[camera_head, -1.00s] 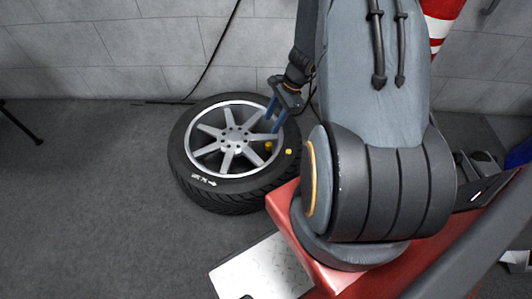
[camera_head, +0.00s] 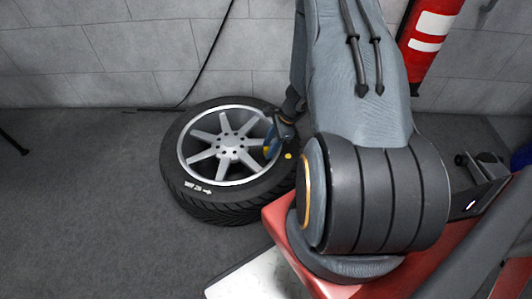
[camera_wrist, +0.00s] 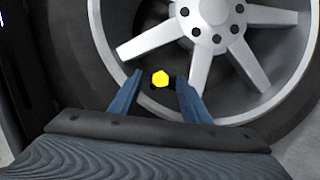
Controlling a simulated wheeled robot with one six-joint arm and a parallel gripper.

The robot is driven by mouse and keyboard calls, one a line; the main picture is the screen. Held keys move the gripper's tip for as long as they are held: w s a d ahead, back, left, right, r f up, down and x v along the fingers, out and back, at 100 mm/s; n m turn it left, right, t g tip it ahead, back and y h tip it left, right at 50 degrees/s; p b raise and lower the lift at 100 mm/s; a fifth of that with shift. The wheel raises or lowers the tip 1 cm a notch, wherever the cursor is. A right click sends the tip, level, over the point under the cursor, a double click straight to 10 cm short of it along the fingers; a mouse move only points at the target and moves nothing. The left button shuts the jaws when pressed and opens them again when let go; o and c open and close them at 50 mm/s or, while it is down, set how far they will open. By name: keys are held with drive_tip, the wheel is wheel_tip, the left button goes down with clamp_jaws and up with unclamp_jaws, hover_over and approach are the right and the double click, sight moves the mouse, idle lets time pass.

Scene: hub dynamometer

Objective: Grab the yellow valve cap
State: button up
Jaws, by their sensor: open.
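The yellow valve cap (camera_wrist: 160,78) shows in the wrist view between the two blue fingers of my open gripper (camera_wrist: 158,88), near their tips. It sits by the wheel's rim, in a gap between two spokes. In the head view, my gripper (camera_head: 270,145) is low over the right side of the wheel (camera_head: 215,206), and a bit of yellow (camera_head: 267,151) shows beside its blue fingers. I cannot tell whether the fingers touch the cap.
The wheel lies flat on the grey floor (camera_head: 90,200), with a block wall (camera_head: 110,55) behind it. A black cable (camera_head: 207,60) hangs down the wall. A red fire extinguisher (camera_head: 431,30) is at upper right. The floor left of the wheel is clear.

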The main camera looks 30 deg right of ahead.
drive_tip(key=shift+w+a+f, duration=0.1)
drive_tip(key=shift+a+f, duration=0.05)
drive_tip(key=shift+f, duration=0.25)
clamp_jaws()
